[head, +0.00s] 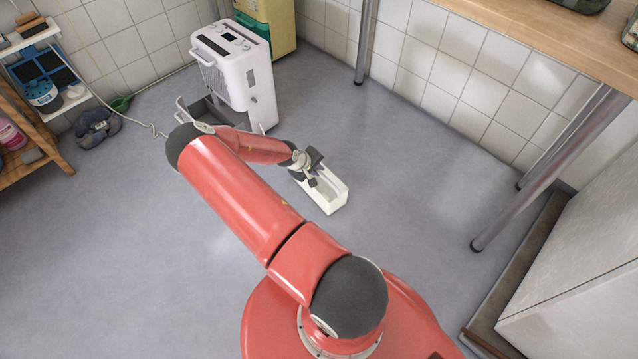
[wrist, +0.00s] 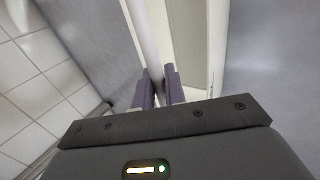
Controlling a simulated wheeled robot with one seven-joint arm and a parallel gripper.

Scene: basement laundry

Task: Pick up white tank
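The white tank (head: 334,201) is a long, open-topped white box with a pale inside, in the middle of the head view. It looks level and at or close to the grey floor; whether it touches is unclear. My gripper (head: 313,179) is at its far left end, partly covering it. The fingertips' contact is partly hidden.
A white dehumidifier (head: 235,70) with an open lower bay stands behind the tank, with a yellow-green cabinet (head: 268,22) beyond. A wooden-topped table (head: 560,40) with metal legs is at right. Open floor lies left.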

